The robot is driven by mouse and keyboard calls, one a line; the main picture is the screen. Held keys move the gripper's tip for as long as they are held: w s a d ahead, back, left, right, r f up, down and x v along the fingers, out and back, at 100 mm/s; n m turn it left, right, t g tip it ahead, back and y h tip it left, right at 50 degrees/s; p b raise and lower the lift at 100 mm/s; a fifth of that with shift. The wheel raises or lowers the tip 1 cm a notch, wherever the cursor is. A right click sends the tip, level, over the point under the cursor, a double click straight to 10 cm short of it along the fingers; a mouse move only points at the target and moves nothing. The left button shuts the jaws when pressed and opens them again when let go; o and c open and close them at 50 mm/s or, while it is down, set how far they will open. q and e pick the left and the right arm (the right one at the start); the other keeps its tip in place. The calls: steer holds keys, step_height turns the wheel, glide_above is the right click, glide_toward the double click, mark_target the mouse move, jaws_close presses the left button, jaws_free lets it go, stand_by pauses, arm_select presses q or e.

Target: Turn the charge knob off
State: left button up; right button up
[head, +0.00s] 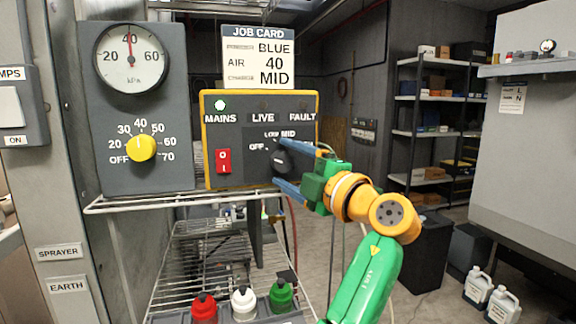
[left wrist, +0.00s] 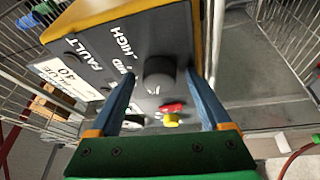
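The black charge knob (head: 284,160) sits on the dark panel of the yellow-edged control box (head: 204,130), beside the labels OFF, LOW and MID. In the left wrist view the knob (left wrist: 160,76) also has a HIGH label near it. Its pointer setting is too unclear to read. My left gripper (head: 281,163) is open, with its blue fingers on either side of the knob. In the left wrist view the gripper (left wrist: 160,80) shows a gap between each finger and the knob. My right gripper is not in view.
A red switch (head: 223,161) is left of the knob. A gauge panel with a yellow knob (head: 141,149) stands further left. A wire shelf (head: 140,202) runs below; red, white and green bottles (head: 243,304) stand lower.

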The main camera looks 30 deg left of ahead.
arm_select(q)
steer(key=shift+s+d+f+b, duration=0.1)
steer(key=shift+d+f+b, duration=0.1)
steer(key=shift+d+b, duration=0.15)
steer(key=b+v, duration=0.2)
steer(key=v, duration=0.4)
steer(key=shift+d, duration=0.2)
steer(key=shift+s+a, duration=0.1)
